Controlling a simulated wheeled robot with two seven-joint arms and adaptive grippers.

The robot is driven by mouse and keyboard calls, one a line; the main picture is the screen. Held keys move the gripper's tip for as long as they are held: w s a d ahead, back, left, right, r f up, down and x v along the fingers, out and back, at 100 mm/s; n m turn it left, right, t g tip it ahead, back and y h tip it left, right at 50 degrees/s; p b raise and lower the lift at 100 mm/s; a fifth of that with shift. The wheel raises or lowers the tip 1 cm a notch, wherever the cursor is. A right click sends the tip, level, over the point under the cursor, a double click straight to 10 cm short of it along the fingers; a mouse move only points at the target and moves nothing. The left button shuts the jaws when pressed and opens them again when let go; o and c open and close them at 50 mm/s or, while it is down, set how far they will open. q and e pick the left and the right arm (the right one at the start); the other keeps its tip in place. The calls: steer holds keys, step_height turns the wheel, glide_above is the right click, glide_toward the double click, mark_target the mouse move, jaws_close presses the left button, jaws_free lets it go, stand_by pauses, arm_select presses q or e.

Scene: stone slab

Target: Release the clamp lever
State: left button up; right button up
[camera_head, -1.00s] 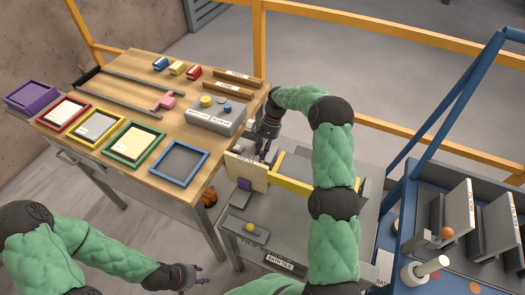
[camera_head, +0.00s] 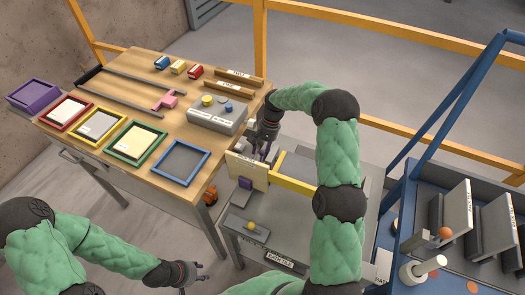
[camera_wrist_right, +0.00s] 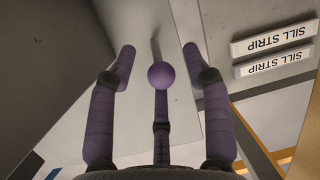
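The clamp lever shows in the right wrist view as a purple ball knob (camera_wrist_right: 161,76) on a thin rod. My right gripper (camera_wrist_right: 157,50) is open, with one finger on each side of the knob and a clear gap to both. In the head view my right gripper (camera_head: 262,151) is at the upright cream board (camera_head: 246,171), beside the wooden table's right edge; the knob cannot be made out there. My left gripper (camera_head: 194,273) is empty and open, low in front of the wooden table.
The wooden table (camera_head: 110,90) holds coloured trays, a grey box with knobs (camera_head: 215,112) and small blocks. A grey stone slab (camera_head: 295,168) with a yellow bar (camera_head: 292,185) lies by the right arm. A blue rack (camera_head: 395,215) stands at right. Two "SILL STRIP" labels (camera_wrist_right: 274,52) show in the wrist view.

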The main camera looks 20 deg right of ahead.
steer(key=shift+r, duration=0.15)
steer(key=v, duration=1.1)
steer(key=shift+r, duration=0.4)
steer(key=shift+d, duration=0.15)
